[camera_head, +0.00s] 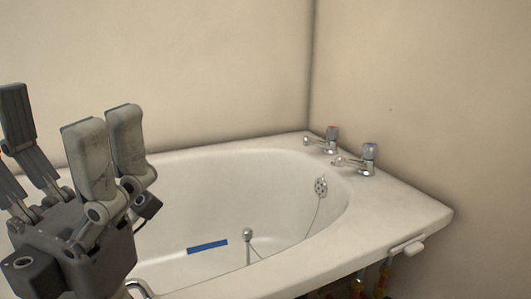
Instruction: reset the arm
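My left gripper (62,112) is large in the head view at the left, its grey fingers pointing up. The fingers stand well apart with nothing between them, so it is open and empty. It appears in front of the left part of a white bathtub (410,212) and hides some of it. I cannot tell its exact height above the tub. My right gripper is not in view.
Two chrome taps, one with a red mark (331,134) and one with a blue mark (369,155), stand on the tub's far right rim. A blue strip (207,246) and a ball-ended metal piece (248,235) are inside the tub. Plain walls close the back and right.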

